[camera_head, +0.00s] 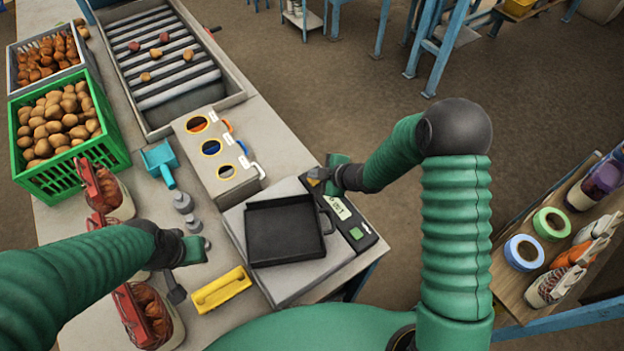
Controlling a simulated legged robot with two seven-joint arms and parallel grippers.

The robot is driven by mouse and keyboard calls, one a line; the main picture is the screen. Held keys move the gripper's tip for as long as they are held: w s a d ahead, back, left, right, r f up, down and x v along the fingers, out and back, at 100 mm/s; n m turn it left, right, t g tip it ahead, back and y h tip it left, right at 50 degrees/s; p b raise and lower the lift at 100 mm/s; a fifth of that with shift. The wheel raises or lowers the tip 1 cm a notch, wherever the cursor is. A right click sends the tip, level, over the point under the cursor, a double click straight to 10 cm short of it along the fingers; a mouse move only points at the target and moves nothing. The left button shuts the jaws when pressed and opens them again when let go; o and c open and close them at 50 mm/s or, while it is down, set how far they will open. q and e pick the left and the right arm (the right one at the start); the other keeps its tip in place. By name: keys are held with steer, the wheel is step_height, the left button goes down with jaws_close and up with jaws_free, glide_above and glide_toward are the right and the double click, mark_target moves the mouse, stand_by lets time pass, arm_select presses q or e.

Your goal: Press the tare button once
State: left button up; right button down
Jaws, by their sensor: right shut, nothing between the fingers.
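The scale (285,285) is a light, flat platform with a black square tray (286,228) on it. Its dark console (367,243) runs along the right side, with a lit display (340,208) and a green square button (356,233) at the near end. I cannot read which button is the tare one. My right gripper (318,180) is shut and empty at the console's far end, beside a small yellow-orange patch; whether it touches is unclear. My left gripper (203,247) is over the table left of the scale, its jaws too small to judge.
Grey weights (184,203), a yellow tool (222,290) and a teal scoop (160,162) lie left of the scale. A box with round holes (216,158) stands behind it. A green potato crate (62,185) and several red-topped sacks are at left. A shelf with tape rolls (524,252) is at right.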

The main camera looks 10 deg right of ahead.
mark_target(316, 182)
steer(key=shift+f, duration=0.25)
arm_select(q)
steer(key=shift+d+f, duration=0.15)
steer(key=shift+d, duration=0.15)
arm_select(e)
steer(key=shift+d, duration=0.3)
arm_select(q)
steer(key=shift+a+f, duration=0.2)
steer(key=shift+f, duration=0.05)
arm_select(e)
steer(key=shift+a+f, duration=0.2)
steer(key=shift+f, duration=0.05)
arm_select(q)
steer(key=shift+f+b, duration=0.15)
steer(key=shift+b, duration=0.25)
arm_select(e)
steer(key=shift+d+f, duration=0.1)
steer(key=shift+f, duration=0.1)
arm_select(q)
steer(key=shift+d+r+p, duration=0.1)
steer(key=shift+r+p, duration=0.65)
arm_select(e)
steer(key=shift+r, duration=0.9)
steer(key=shift+r, duration=0.1)
